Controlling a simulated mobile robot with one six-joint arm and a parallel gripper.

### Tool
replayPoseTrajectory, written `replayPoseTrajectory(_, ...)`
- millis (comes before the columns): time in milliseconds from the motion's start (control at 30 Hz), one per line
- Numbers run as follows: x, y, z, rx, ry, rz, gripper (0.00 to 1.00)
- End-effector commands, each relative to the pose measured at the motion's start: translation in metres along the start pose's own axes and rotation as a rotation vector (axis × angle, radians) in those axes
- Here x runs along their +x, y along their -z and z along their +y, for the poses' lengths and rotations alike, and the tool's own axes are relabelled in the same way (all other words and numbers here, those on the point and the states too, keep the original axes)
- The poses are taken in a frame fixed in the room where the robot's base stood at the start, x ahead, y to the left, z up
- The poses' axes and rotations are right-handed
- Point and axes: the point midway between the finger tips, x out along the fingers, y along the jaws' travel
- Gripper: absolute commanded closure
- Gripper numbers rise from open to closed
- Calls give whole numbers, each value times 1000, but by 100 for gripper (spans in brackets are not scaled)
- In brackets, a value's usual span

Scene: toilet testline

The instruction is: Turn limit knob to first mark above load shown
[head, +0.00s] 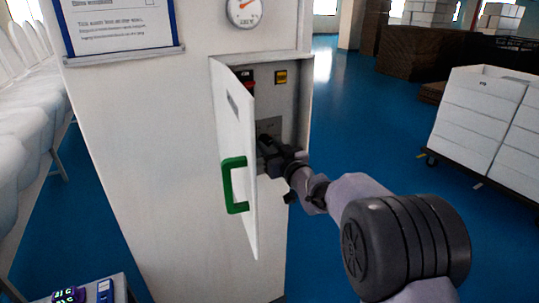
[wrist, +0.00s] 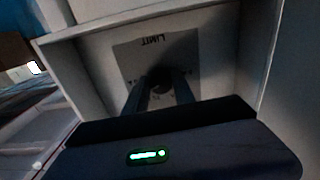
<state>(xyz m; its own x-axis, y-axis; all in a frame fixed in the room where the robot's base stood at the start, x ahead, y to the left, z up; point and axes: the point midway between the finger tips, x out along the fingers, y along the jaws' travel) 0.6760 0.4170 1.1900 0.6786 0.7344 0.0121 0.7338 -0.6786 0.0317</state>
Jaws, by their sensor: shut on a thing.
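The limit knob (wrist: 161,76) is a small dark knob on a grey plate (wrist: 128,62) marked LIMIT, which appears upside down in the wrist view. My gripper (wrist: 162,88) has its two fingers on either side of the knob and is shut on it. The fingers and shadow hide most of the knob and its marks. In the head view my gripper (head: 268,143) reaches into the open cabinet box and hides the knob. A round white gauge (head: 246,11) with a red needle sits above the box; its numbers are too small to read.
The white box door (head: 237,150) with a green handle (head: 231,185) stands open left of my gripper. A yellow item (head: 281,77) and a red item (head: 248,75) sit higher inside the box. A framed notice (head: 120,20) hangs upper left. White stacked boxes (head: 490,110) stand on a cart at right.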

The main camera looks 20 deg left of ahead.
Motion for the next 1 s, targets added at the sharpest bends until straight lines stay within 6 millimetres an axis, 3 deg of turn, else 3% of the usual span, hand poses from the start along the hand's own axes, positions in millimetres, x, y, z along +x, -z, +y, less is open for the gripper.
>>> replayPoseTrajectory(600, 0, -3, 2, -540, 6, 22, 100)
replayPoseTrajectory(1000, 0, 0, 3, -720, 7, 29, 100)
